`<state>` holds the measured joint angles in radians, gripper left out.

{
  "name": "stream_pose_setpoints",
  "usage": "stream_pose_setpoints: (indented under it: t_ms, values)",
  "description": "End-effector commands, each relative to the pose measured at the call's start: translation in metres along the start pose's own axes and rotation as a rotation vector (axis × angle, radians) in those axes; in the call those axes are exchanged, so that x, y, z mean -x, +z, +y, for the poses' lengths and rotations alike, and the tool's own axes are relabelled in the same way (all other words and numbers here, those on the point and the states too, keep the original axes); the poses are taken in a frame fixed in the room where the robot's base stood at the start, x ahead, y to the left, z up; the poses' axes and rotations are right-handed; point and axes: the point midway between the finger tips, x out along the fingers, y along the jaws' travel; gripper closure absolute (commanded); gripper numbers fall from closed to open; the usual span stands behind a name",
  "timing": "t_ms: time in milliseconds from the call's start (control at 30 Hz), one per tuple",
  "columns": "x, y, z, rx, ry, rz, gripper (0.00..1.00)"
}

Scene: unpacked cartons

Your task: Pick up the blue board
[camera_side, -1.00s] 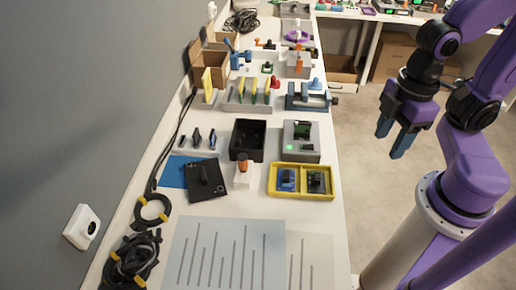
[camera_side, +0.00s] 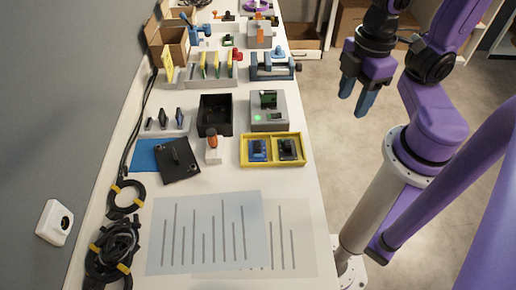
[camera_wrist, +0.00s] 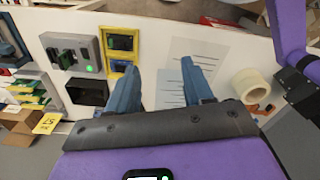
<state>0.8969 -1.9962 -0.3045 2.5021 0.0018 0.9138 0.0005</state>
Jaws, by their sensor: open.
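The blue board (camera_side: 258,150) lies in the left compartment of a yellow tray (camera_side: 272,163) near the right edge of the white table. A darker board (camera_side: 288,148) lies in the right compartment. In the wrist view, the yellow tray (camera_wrist: 103,30) shows above the left finger, with the blue board (camera_wrist: 119,66) in its lower compartment, partly covered by that finger. My gripper (camera_side: 356,97) is open and empty, up in the air to the right of the table, apart from the tray. Its two blue fingers are spread in the wrist view (camera_wrist: 158,68).
A grey fixture (camera_side: 268,118) with a green light and a black open box (camera_side: 215,130) stand behind the tray. A white block with an orange-topped tool (camera_side: 213,150) is to its left. Flat lined sheets (camera_side: 205,235) lie in front. A blue vise (camera_side: 272,68) stands farther back.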

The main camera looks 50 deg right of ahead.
Motion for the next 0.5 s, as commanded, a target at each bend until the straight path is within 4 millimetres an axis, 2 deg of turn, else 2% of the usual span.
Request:
stream_pose_setpoints:
  t_ms: [167, 267, 500]
  values:
    - [-0.001, -0.002, 0.002, 0.013, 0.000, -0.001, 0.49]
    - [-0.003, -0.012, 0.008, 0.067, 0.001, -0.004, 0.49]
    - [-0.021, -0.058, 0.046, 0.372, 0.000, -0.016, 0.49]
